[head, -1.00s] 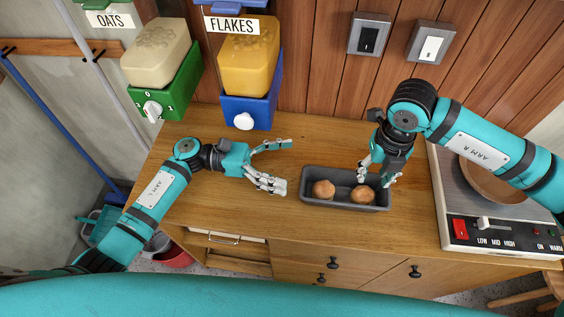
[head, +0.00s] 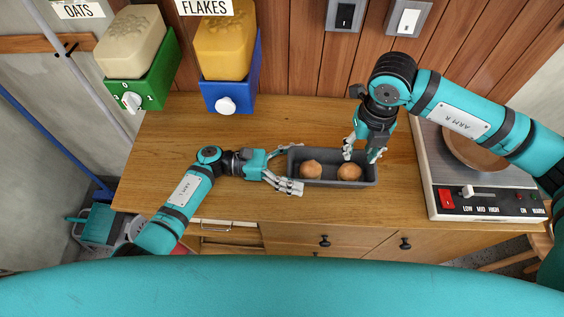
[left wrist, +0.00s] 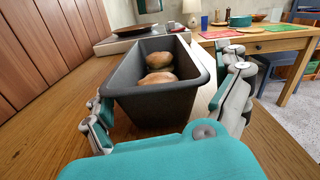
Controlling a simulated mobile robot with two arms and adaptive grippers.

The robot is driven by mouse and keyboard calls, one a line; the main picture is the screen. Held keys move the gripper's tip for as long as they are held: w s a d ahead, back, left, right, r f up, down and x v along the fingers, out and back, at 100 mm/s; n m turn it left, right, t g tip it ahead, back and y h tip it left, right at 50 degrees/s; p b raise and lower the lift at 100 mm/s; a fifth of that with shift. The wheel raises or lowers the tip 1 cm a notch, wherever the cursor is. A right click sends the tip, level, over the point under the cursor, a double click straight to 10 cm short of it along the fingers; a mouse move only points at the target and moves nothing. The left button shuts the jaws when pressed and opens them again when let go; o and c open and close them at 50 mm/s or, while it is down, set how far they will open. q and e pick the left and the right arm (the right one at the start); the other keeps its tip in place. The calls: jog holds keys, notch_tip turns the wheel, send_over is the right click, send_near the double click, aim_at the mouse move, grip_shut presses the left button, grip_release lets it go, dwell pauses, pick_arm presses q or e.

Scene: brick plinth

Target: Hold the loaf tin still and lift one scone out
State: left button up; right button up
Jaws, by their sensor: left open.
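The dark grey loaf tin (head: 328,183) stands on the wooden counter, with two brown scones inside: a left one (head: 311,170) and a right one (head: 349,172). My left gripper (head: 297,168) is open around the tin's left end, one finger by the back wall and others by the front wall. In the left wrist view the tin (left wrist: 150,103) lies between its spread fingers, with gaps showing; contact is unclear. My right gripper (head: 362,153) is open, pointing down over the tin's back right, just behind the right scone. It does not appear to touch a scone.
A hotplate unit (head: 480,205) with a brown round dish (head: 470,155) stands to the right. A green-based oats dispenser (head: 140,85) and a blue-based flakes dispenser (head: 228,95) stand at the back left. The counter (head: 160,170) is clear left of the tin.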

pick_arm(q)
jog(key=shift+d, duration=0.3)
jog(key=shift+c, duration=0.3)
jog(key=c, duration=1.3)
jog(key=shift+f, duration=0.1)
